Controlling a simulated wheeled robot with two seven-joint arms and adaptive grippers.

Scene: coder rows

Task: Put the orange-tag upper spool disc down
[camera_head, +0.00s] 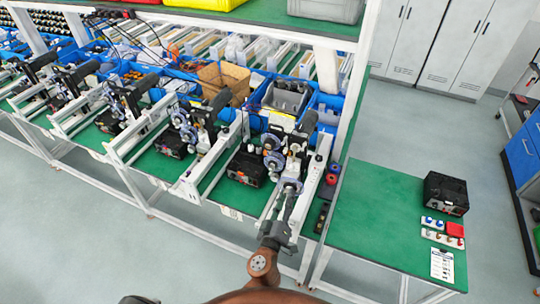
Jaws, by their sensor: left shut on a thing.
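My left arm reaches up from the bottom middle. Its gripper (288,193) is at the front of the rightmost coder machine (296,143) and is shut on a small grey-blue disc (291,184), mostly covered by the fingers. I take this as the upper spool disc; its orange tag is too small to make out. Two larger grey-blue discs, an upper one (270,142) and a lower one (274,161), sit on the same machine just behind and left of the gripper. My right gripper is not in view.
A green side table (375,215) stands on the right, mostly bare. A black box (446,193), small red and white parts (442,234) and a printed card (442,265) lie at its right side. More coder machines line the bench to the left. White rails flank the gripper.

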